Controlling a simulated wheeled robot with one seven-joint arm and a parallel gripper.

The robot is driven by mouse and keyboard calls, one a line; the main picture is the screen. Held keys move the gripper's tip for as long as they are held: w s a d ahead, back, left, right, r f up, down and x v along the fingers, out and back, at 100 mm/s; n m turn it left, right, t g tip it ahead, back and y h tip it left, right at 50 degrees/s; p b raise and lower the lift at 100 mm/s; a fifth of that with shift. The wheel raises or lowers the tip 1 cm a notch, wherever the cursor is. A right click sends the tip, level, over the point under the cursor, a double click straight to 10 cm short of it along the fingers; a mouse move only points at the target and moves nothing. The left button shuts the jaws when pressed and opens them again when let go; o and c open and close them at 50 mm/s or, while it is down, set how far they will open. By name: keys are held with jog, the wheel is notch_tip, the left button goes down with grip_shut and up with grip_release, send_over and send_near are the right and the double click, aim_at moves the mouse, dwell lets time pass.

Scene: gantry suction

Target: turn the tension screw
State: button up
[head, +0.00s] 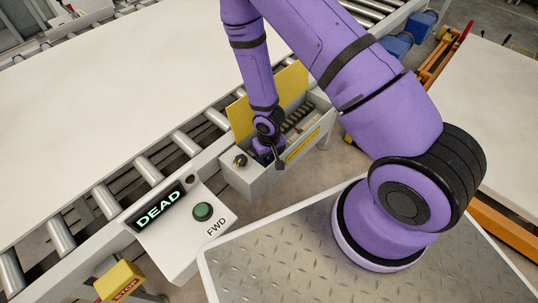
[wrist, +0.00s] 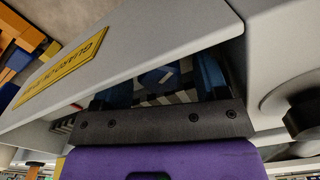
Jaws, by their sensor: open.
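My gripper (head: 266,150) reaches down into an open grey box (head: 240,178) beside the roller conveyor in the head view. In the wrist view my gripper (wrist: 163,82) is open, with one blue finger at left and one at right. Between them, further in, is a dark blue round screw head with a pale slot, which looks like the tension screw (wrist: 158,78). The fingers stand on either side of it with gaps; I cannot tell whether they reach its depth. In the head view my gripper and arm hide the screw.
The box's yellow lid (head: 290,86) stands open behind my wrist. A black knob (head: 240,160) sits at the box's left end. A panel with a DEAD display (head: 158,207) and green FWD button (head: 203,211) is in front. The box wall (wrist: 150,48) is close to my fingers.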

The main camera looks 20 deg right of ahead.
jog(key=shift+c, duration=0.2)
jog(key=c, duration=0.9)
jog(key=shift+o, duration=0.2)
jog(key=shift+n, duration=0.3)
jog(key=n, duration=0.4)
jog(key=shift+n, duration=0.3)
jog(key=n, duration=0.5)
jog(key=shift+n, duration=0.4)
jog(key=o, duration=0.9)
